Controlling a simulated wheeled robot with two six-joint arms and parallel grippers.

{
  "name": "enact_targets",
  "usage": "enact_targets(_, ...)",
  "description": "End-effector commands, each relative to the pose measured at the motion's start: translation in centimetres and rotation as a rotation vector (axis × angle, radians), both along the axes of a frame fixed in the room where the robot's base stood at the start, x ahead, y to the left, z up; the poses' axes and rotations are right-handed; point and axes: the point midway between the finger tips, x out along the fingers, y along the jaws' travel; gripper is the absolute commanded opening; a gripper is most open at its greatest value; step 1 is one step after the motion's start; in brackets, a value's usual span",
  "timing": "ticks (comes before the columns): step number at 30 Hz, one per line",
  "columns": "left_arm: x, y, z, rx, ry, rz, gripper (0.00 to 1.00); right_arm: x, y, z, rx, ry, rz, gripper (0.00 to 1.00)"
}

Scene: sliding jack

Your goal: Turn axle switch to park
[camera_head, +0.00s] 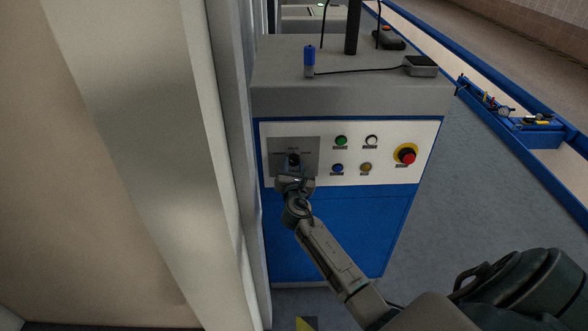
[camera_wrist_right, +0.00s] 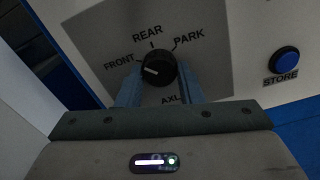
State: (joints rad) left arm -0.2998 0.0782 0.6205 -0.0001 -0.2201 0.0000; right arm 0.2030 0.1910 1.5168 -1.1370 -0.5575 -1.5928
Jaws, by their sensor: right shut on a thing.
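The axle switch (camera_head: 293,159) is a round black knob on a grey plate at the left of the control panel. In the right wrist view the knob (camera_wrist_right: 158,67) has FRONT, REAR and PARK labels around its upper side. Its white mark points left, toward the FRONT side and away from PARK. My right gripper (camera_head: 293,175) is at the panel, shut on the knob, with a blue finger on each side of it in the wrist view (camera_wrist_right: 160,88). The fingers partly cover the AXLE label. My left gripper is not in view.
Right of the switch are green (camera_head: 341,141), white (camera_head: 371,141), blue (camera_head: 337,168) and amber (camera_head: 365,167) buttons and a red emergency button (camera_head: 407,155). A pale wall or post (camera_head: 150,130) stands close on the left. Open floor (camera_head: 450,200) lies to the right.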

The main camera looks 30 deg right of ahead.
Motion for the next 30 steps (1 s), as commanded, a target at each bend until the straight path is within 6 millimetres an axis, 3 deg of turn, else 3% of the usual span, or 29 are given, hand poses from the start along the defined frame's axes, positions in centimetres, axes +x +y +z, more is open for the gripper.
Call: enact_targets(30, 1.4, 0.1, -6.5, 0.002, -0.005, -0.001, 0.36, 0.1, 0.1, -0.3, 0.825, -0.506, 0.001, 0.1)
